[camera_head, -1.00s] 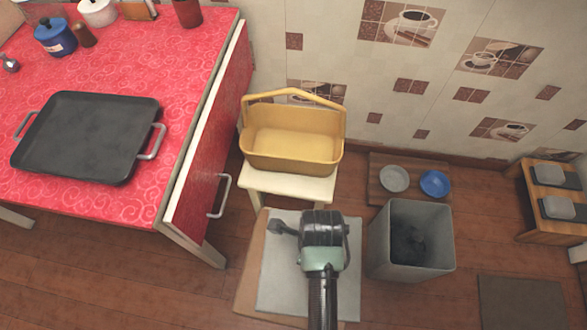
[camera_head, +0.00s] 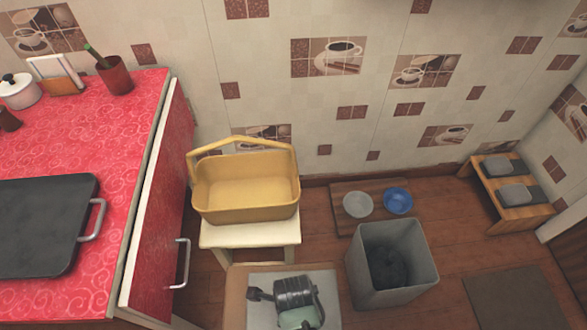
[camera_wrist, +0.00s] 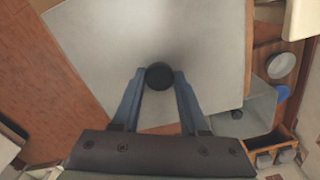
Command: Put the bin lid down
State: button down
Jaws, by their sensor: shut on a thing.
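The bin lid is a flat light-grey panel (camera_head: 262,317) with a black knob (camera_wrist: 160,76). My gripper (camera_wrist: 159,74) is shut on the knob, one finger on each side, with the panel spread out beyond it in the wrist view. In the head view the lid is at the bottom, left of the bin, over a brown board (camera_head: 234,305); whether it touches the board I cannot tell. My wrist covers part of it, and the fingertips are hidden there. The grey bin (camera_head: 372,285) stands open with a dark lining inside; it also shows in the wrist view (camera_wrist: 258,100).
A stool (camera_head: 250,233) with a yellow basket (camera_head: 245,195) stands behind the lid. The red counter (camera_head: 90,130) is at left. Grey (camera_head: 357,205) and blue (camera_head: 398,200) bowls sit on a mat behind the bin. A low wooden rack (camera_head: 515,205) and dark mat (camera_head: 515,300) are at right.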

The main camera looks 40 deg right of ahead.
jog(key=shift+c, duration=2.2)
grip_release()
jog(key=shift+f, duration=0.1)
